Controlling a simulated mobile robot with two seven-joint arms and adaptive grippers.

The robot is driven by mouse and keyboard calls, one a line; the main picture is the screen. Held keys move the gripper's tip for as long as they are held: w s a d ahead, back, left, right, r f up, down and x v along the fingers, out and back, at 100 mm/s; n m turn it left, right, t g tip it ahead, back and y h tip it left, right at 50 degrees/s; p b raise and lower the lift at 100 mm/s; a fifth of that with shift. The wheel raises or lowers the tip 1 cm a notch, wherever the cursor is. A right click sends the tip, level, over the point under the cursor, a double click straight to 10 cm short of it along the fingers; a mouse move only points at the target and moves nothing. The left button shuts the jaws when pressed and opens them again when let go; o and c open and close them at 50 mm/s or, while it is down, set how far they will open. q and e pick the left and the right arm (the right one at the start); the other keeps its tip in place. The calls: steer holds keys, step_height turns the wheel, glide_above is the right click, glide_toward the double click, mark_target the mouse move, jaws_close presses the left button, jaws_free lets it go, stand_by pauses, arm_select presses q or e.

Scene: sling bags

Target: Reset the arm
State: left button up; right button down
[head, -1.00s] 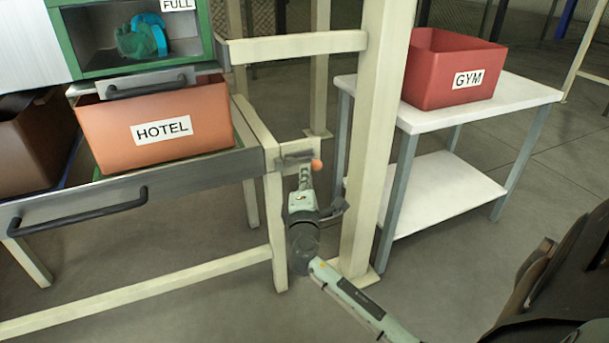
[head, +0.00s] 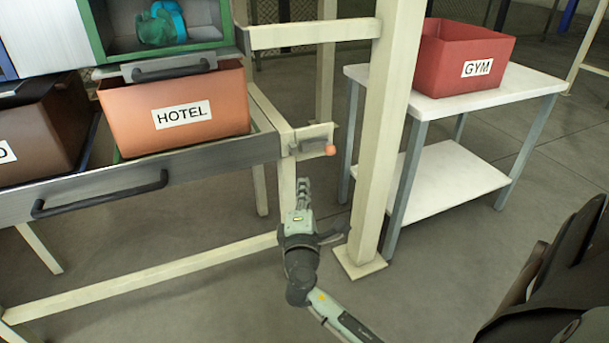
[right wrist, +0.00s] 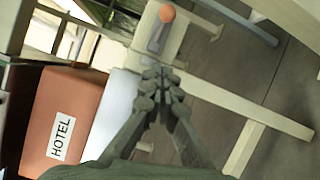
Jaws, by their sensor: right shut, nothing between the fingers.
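My right gripper (head: 303,188) is shut and empty in the head view. It points up, in front of the frame's leg and below the bracket with a small orange knob (head: 330,150). In the right wrist view the closed fingertips (right wrist: 160,82) are near the middle, with the orange knob (right wrist: 167,13) beyond them. My right arm (head: 340,317) reaches in from the bottom of the head view. My left gripper is not in view.
An orange HOTEL bin (head: 178,108) sits on a drawer shelf, beside a brown bin (head: 40,130). A cream post (head: 385,150) stands right of my gripper. A red GYM bin (head: 462,62) is on a white table (head: 530,85). A green cubby (head: 100,40) holds a teal bag (head: 162,24).

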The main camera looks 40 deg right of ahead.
steer(key=shift+s+a, duration=0.3)
steer(key=shift+s, duration=0.05)
stand_by(0.3)
